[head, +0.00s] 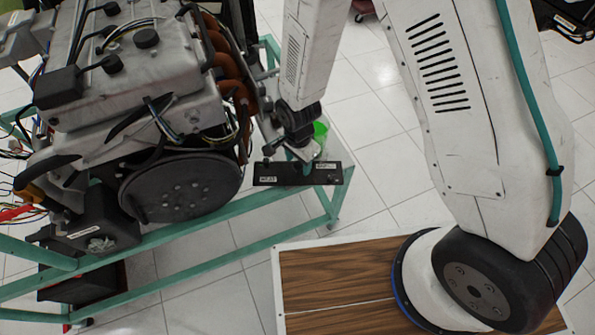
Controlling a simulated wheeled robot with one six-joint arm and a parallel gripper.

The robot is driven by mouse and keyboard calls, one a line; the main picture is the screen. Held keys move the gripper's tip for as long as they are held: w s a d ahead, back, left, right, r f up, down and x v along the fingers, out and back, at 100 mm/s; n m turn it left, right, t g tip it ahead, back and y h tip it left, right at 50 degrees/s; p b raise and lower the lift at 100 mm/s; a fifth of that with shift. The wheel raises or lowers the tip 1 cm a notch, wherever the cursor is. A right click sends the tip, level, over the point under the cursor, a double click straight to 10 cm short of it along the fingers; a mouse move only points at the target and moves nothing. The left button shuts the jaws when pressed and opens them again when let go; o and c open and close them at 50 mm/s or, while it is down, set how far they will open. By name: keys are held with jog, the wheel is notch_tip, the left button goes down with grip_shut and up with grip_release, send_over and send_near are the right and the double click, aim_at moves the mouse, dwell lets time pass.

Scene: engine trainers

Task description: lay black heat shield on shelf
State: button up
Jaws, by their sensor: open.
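A long, flat black piece with small pale labels, which looks like the black heat shield (267,174), lies level at the right end of the teal engine stand (328,205). Whether it rests on a shelf surface or on the stand's rails cannot be told, since it covers what is under it. My gripper (304,168) points down at the middle of the black piece, with its jaws open. The fingertips are small and partly hidden, so whether they touch it is unclear. No separate shelf shows clearly.
A large engine (150,70) with a black pulley (182,190) and loose wires fills the left side, close to my gripper.

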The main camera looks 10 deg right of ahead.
jog(key=shift+f, duration=1.1)
grip_shut()
jog(key=shift+r, duration=0.15)
